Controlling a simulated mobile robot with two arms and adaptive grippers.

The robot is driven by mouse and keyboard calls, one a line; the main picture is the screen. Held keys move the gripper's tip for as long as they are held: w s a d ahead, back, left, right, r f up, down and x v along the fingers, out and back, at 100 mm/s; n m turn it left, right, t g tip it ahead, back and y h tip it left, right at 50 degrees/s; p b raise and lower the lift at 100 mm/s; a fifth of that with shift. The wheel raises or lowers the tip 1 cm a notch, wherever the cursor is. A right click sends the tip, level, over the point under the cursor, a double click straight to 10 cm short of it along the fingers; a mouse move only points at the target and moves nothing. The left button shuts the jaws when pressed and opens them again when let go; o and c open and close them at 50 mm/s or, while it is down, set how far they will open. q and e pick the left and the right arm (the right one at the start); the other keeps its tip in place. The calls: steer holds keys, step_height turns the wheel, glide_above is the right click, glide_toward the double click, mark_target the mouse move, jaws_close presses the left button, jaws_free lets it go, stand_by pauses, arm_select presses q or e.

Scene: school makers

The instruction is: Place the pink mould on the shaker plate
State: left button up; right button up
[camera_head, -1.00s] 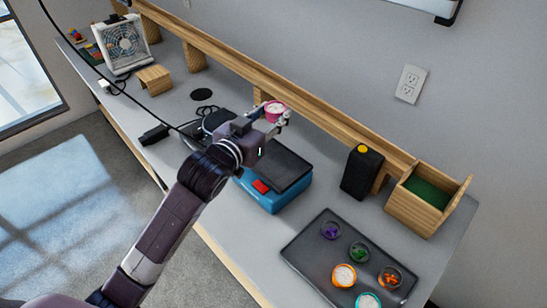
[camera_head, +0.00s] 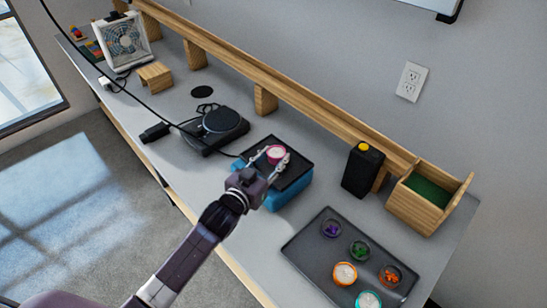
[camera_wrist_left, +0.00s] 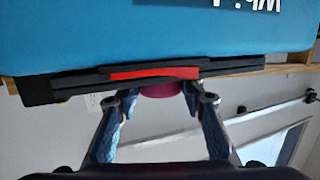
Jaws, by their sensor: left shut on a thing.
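The pink mould (camera_head: 275,153), with pale contents, is held between the fingertips of my left gripper (camera_head: 275,160). It is over the black plate (camera_head: 298,172) of the blue shaker (camera_head: 290,195). The left wrist view shows the mould (camera_wrist_left: 161,90) between the two fingers, close to the plate's edge (camera_wrist_left: 90,82). The shaker's blue body (camera_wrist_left: 160,35) fills the top of that view. I cannot tell whether the mould touches the plate. My right gripper is not in view.
A black bottle with a yellow cap (camera_head: 361,172) and a wooden box (camera_head: 420,205) are to the right. A dark tray (camera_head: 310,257) with several small cups lies in front. A wooden rail (camera_head: 300,98) runs behind.

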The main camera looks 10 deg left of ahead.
arm_select(q)
steer(key=o, duration=0.7)
steer(key=shift+f, duration=0.1)
steer(key=o, duration=0.5)
steer(key=shift+r, duration=0.25)
steer(key=shift+b+v, duration=0.55)
steer(key=shift+v, duration=5.5)
steer(key=shift+f, duration=0.15)
